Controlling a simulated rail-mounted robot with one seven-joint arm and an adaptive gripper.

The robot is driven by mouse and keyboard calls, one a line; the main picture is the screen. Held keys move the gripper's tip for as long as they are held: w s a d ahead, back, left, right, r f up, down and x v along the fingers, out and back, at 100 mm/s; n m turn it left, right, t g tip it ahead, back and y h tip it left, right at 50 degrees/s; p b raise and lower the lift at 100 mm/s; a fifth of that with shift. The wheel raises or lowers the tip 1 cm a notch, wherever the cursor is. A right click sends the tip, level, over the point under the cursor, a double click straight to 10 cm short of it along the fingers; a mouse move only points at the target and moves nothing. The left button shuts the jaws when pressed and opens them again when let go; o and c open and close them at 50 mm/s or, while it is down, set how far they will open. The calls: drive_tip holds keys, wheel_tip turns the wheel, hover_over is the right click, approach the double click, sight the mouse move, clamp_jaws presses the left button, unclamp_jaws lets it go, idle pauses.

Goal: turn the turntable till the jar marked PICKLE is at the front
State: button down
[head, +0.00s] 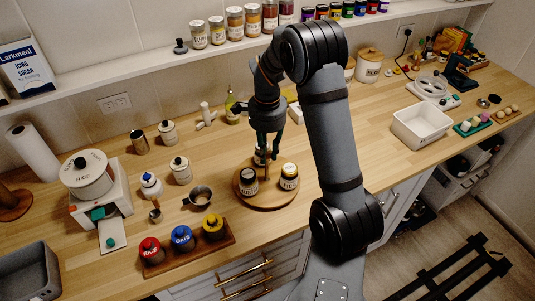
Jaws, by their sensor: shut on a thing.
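The round wooden turntable (268,206) sits on the counter near its front edge. A third jar (261,158) stands at the back, partly hidden by my gripper. The label words are too small to read surely, so I cannot tell which jar is marked PICKLE. My gripper (265,148) points down from above at the back of the turntable and is shut on the back jar.
A wooden tray (190,256) with red, blue and yellow-lidded jars is at the front left. A white bin (422,125) stands to the right. A shelf of jars (236,24) runs behind. The counter right of the turntable is partly hidden by my arm.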

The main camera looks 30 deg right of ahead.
drive_tip(key=shift+a+f+m+b, duration=0.15)
drive_tip(key=shift+m+b, duration=2.45)
drive_tip(key=shift+b, duration=0.45)
drive_tip(key=shift+w+m+b, duration=0.1)
drive_tip(key=shift+m+b, duration=1.05)
drive_tip(key=shift+m, duration=0.15)
drive_tip(key=shift+r+m+b, duration=0.2)
drive_tip(key=shift+m+b, duration=0.25)
drive_tip(key=shift+m, duration=0.15)
drive_tip(key=c, duration=1.6)
unclamp_jaws()
drive_tip(key=shift+o, duration=0.3)
wheel_tip(320, 180, up, 12)
